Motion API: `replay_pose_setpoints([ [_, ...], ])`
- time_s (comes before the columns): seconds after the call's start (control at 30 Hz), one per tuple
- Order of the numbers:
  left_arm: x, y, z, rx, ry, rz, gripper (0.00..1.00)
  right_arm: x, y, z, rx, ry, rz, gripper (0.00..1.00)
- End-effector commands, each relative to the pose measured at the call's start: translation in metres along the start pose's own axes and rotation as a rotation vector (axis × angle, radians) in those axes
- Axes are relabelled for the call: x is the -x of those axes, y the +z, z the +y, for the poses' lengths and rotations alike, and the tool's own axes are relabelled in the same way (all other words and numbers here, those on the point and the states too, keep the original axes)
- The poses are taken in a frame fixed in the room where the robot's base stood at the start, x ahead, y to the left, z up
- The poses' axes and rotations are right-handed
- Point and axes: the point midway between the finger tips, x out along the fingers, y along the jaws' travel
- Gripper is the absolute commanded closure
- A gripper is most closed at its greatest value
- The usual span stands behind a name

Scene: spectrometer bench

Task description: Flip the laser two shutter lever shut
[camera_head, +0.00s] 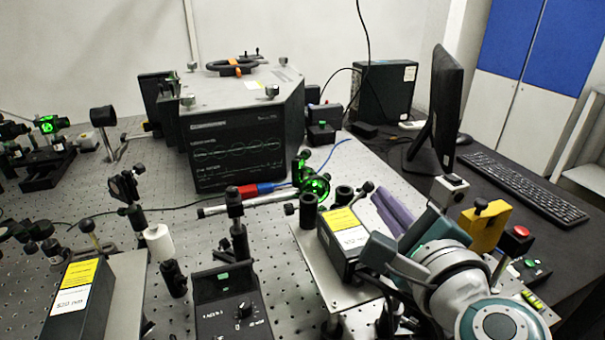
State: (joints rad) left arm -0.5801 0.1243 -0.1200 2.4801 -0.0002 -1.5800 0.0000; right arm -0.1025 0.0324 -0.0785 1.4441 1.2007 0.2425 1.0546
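A black laser box (345,245) with a yellow and white label stands on a raised metal plate right of centre. Its short shutter lever (358,196) has a dark ball end and leans to the right at the back of the box. My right gripper (379,194) comes in from the lower right. Its two purple fingers look closed together, with their tips just right of the lever's ball. I cannot tell whether they touch it. A second laser box (78,300) with a similar lever (88,232) stands at the lower left. My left gripper is not in view.
A dark control box (235,305) with a knob stands between the lasers. Optical posts and mounts crowd the perforated bench (285,265). A large spectrometer (245,145) stands behind. On the right are a yellow block (484,228), a red button (517,236), a monitor (437,110) and a keyboard (525,187).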

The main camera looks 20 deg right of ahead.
Motion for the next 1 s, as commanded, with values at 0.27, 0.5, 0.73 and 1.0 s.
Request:
replay_pose_setpoints([
  [0.27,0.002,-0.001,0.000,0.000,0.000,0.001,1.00,0.002,0.009,-0.006,0.253,-0.059,-0.001,1.00],
  [0.5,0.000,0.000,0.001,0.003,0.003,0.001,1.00,0.005,0.020,-0.006,0.459,-0.107,0.000,1.00],
  [0.73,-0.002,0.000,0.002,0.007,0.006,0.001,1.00,0.006,0.028,-0.004,0.610,-0.142,0.000,1.00],
  [1.0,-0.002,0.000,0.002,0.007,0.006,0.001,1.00,0.007,0.029,-0.004,0.614,-0.142,0.000,1.00],
])
